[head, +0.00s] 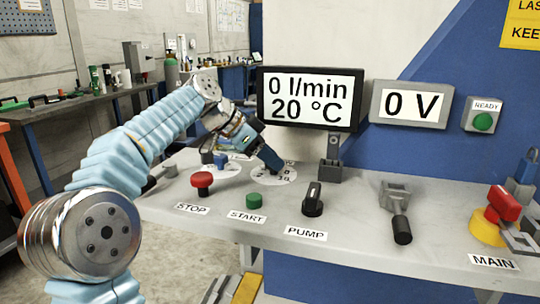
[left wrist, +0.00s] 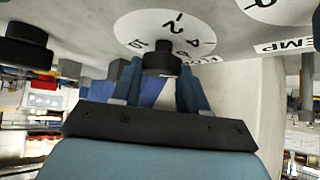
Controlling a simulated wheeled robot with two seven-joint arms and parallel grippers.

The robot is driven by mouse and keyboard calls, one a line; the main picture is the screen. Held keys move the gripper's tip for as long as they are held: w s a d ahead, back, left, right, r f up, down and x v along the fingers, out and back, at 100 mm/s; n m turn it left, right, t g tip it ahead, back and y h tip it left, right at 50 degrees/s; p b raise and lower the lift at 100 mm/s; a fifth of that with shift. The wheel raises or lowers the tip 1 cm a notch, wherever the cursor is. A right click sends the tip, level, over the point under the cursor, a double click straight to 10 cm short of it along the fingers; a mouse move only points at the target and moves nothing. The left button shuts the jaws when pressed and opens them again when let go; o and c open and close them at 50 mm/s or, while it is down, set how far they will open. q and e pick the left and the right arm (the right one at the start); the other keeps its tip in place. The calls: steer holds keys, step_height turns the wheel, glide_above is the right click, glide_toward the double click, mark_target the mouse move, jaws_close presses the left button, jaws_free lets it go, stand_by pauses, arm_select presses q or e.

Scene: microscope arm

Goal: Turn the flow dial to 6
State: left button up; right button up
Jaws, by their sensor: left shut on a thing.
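The flow dial is a dark round knob (left wrist: 161,56) on a white numbered disc (left wrist: 150,25). In the head view the disc (head: 287,177) shows on the bench top, and the knob is hidden behind my gripper. My left gripper (head: 272,164) reaches down to the dial. In the left wrist view its two blue fingers (left wrist: 160,85) stand on either side of the knob and are shut on it. The flow display (head: 310,98) reads 0 l/min and 20 °C. My right gripper is not in view.
A second white dial disc (head: 224,171) lies left of the flow dial. A red STOP button (head: 202,181), green START button (head: 254,200) and black PUMP switch (head: 313,200) stand in front. A lever (head: 401,225) and red MAIN switch (head: 503,204) are at right. The voltage display (head: 411,104) reads 0 V.

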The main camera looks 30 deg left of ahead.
arm_select(q)
steer(key=m+g+h, duration=0.1)
steer(key=m, duration=0.1)
steer(key=m+g, duration=0.1)
steer(key=m, duration=0.1)
steer(key=m+g+h, duration=0.1)
steer(key=m+g, duration=0.1)
steer(key=shift+w+a+h, duration=0.2)
steer(key=shift+w+h, duration=0.05)
steer(key=shift+h, duration=0.05)
steer(key=shift+m, duration=0.3)
steer(key=shift+f, duration=0.1)
steer(key=o, duration=1.1)
steer(key=shift+c, duration=0.2)
